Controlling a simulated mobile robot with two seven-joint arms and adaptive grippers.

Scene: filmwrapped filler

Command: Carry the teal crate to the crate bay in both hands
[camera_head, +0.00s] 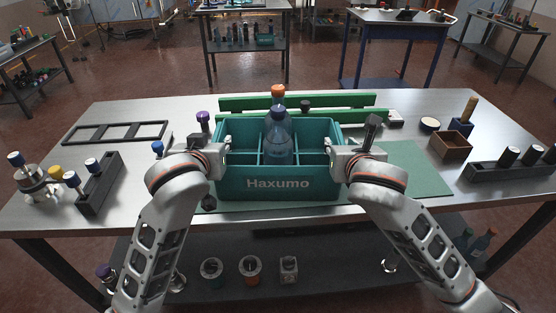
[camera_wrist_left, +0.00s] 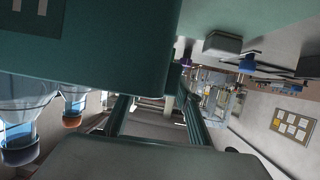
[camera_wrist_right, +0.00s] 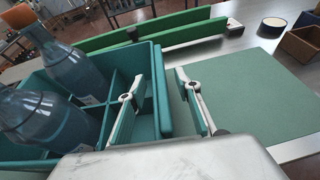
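The teal crate (camera_head: 310,184), labelled "Haxumo", appears to rest on the green mat (camera_head: 420,172) on the near table. A bluish bottle (camera_head: 278,142) and an orange-capped bottle (camera_head: 278,90) stand in its compartments. My left gripper (camera_head: 222,160) is at the crate's left wall; in the left wrist view its fingers (camera_wrist_left: 158,115) are apart near the crate (camera_wrist_left: 100,50). My right gripper (camera_head: 338,160) is at the right wall; in the right wrist view its open fingers (camera_wrist_right: 163,105) straddle that wall (camera_wrist_right: 160,85), one inside and one outside, with a gap visible.
Green rails (camera_head: 350,114) lie behind the crate. A black frame (camera_head: 115,132) and a rack with bottles (camera_head: 98,185) are on the left. A brown box (camera_head: 452,146) and a dark rack (camera_head: 510,170) are on the right. A blue-legged table (camera_head: 400,28) stands behind, across open floor.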

